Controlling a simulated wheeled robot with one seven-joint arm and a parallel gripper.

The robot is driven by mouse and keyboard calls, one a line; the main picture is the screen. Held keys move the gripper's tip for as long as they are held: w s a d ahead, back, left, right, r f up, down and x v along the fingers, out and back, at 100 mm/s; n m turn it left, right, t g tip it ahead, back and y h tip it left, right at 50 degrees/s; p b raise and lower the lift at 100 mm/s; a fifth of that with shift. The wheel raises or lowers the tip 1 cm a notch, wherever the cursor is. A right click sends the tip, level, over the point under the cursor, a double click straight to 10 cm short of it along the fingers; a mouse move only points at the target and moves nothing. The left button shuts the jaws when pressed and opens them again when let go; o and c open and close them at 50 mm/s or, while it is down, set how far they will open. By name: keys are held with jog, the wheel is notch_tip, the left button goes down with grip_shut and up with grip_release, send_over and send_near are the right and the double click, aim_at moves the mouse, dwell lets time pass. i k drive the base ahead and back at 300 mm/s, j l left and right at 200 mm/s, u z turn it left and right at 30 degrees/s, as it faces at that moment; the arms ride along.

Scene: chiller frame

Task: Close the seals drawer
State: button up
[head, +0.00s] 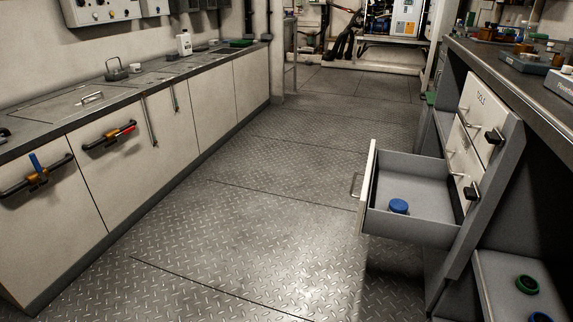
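An open drawer (412,226) sticks out from the drawer unit (482,215) under the right-hand counter. Its white front panel (369,188) faces left and carries a metal handle (355,186). A blue-topped round item (398,206) sits inside on the drawer floor. I cannot read a label on this drawer, so I cannot tell from the picture that it is the seals drawer. The drawer fronts above it (478,112) look shut; the top one has lettering that seems to read "TOOLS". My gripper is not in view.
The patterned metal floor (250,215) is clear between the two sides. White cabinets (160,130) with a dark counter run along the left. The right counter (500,75) holds assorted items.

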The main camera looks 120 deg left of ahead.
aim_at(420, 181)
jog(key=k+j+u, duration=0.2)
jog(key=u, duration=0.25)
jog(key=k+j+u, duration=0.15)
jog(key=u, duration=0.3)
jog(key=k+j+u, duration=0.1)
jog(key=j+u, duration=0.25)
jog(key=u, duration=0.15)
jog(key=j+u, duration=0.45)
jog(key=k+j+u, duration=0.1)
jog(key=j+u, duration=0.15)
jog(key=u, duration=0.2)
jog(key=j+u, duration=0.3)
jog(key=u, duration=0.15)
jog(key=i+j, duration=0.2)
jog(key=i, duration=0.25)
jog(key=i+j+z, duration=0.1)
jog(key=i+j, duration=0.15)
jog(key=i, duration=0.15)
